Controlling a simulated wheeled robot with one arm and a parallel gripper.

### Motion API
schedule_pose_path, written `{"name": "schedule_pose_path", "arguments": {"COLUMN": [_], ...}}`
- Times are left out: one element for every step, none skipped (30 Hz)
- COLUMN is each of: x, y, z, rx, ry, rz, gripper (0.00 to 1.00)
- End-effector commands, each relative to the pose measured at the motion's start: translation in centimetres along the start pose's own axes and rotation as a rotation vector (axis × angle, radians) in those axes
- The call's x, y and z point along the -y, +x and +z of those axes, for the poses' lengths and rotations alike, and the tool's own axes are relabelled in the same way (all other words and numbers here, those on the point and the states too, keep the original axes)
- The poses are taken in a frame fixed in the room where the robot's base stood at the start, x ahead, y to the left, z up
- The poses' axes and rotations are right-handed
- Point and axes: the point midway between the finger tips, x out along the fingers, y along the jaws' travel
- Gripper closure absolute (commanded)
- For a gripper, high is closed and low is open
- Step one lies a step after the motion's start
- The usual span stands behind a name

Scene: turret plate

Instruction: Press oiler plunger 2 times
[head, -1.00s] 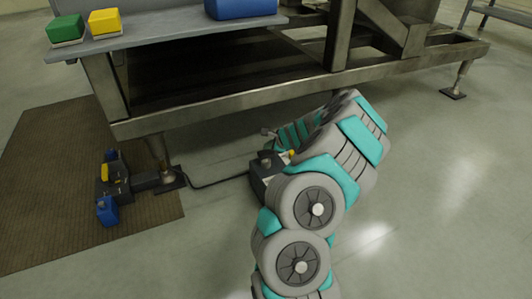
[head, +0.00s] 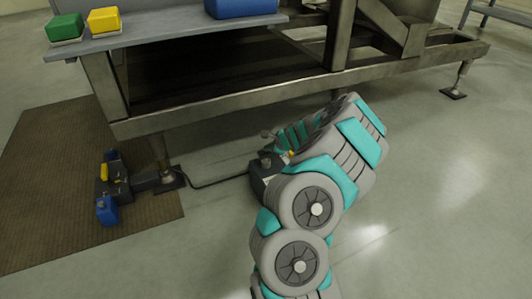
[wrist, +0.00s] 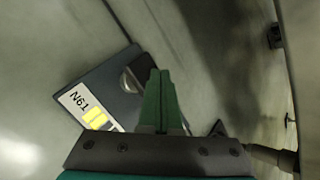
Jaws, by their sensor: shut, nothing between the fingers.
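The oiler (head: 264,186) is a dark box on the floor in front of the steel frame, partly hidden by my arm in the head view. In the wrist view the oiler (wrist: 93,76) shows its top, with a white and yellow label. A short silver and black part (wrist: 133,78), which looks like the plunger, stands near its edge. My gripper (wrist: 160,72) is shut and empty, its green fingers just right of that part and overlapping its edge in the picture. I cannot tell whether they touch. In the head view the fingertips are hard to make out.
A steel frame (head: 290,92) on legs stands behind the oiler. A cable (head: 215,183) runs left from it to a foot pedal unit (head: 116,190) on a brown mat (head: 45,180). A shelf (head: 160,37) holds green, yellow and blue bins. Floor at right is clear.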

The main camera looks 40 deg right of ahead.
Motion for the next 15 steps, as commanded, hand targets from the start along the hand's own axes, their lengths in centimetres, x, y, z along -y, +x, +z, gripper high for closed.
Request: {"name": "schedule_pose_path", "arguments": {"x": [-0.05,-0.07,-0.09,-0.11,-0.12,-0.15,-0.16,-0.18,-0.2,-0.21,-0.23,-0.26,-0.27,-0.29,-0.31], "y": [0.07,0.1,0.12,0.15,0.17,0.2,0.23,0.25,0.28,0.3,0.32,0.35,0.38,0.4,0.43], "z": [-0.04,-0.06,-0.08,-0.1,-0.12,-0.14,-0.15,-0.17,-0.2,-0.21,-0.23,-0.25,-0.27,-0.29,-0.3], "rx": [0.0,0.0,0.0,0.0,0.0,0.0,0.0,0.0,0.0,0.0,0.0,0.0,0.0,0.0,0.0], "ry": [0.0,0.0,0.0,0.0,0.0,0.0,0.0,0.0,0.0,0.0,0.0,0.0,0.0,0.0,0.0], "rz": [0.0,0.0,0.0,0.0,0.0,0.0,0.0,0.0,0.0,0.0,0.0,0.0,0.0,0.0,0.0], "gripper": [1.0,1.0,1.0,1.0,1.0,1.0,1.0,1.0,1.0,1.0,1.0,1.0,1.0,1.0,1.0]}}
